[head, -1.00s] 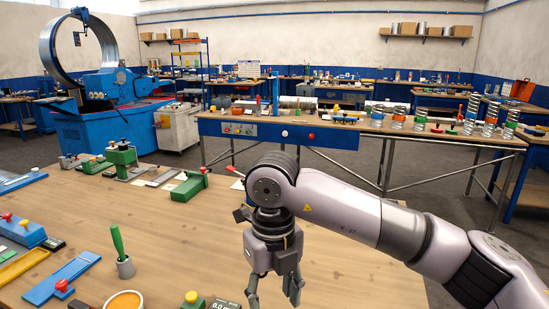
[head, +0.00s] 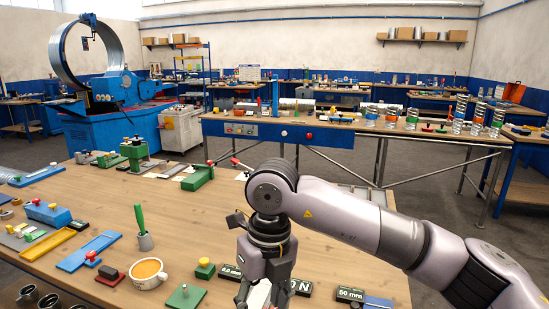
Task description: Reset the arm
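My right arm comes in from the right, and its gripper (head: 263,300) points down over the near wooden table (head: 195,222). Its two fingers are spread apart, so it is open. The tips are close to the bottom edge of the picture. No object is held between the fingers; a pale patch and a dark label block lie on the table behind and beside them. Whether the tips touch anything is hidden. My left arm and gripper are not in view.
A cup of orange liquid (head: 147,274), a green-handled tool in a holder (head: 144,228), a green block (head: 185,298) and dark label blocks (head: 350,295) stand near the gripper. A green vise (head: 198,178) is farther back. The table's middle is fairly clear.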

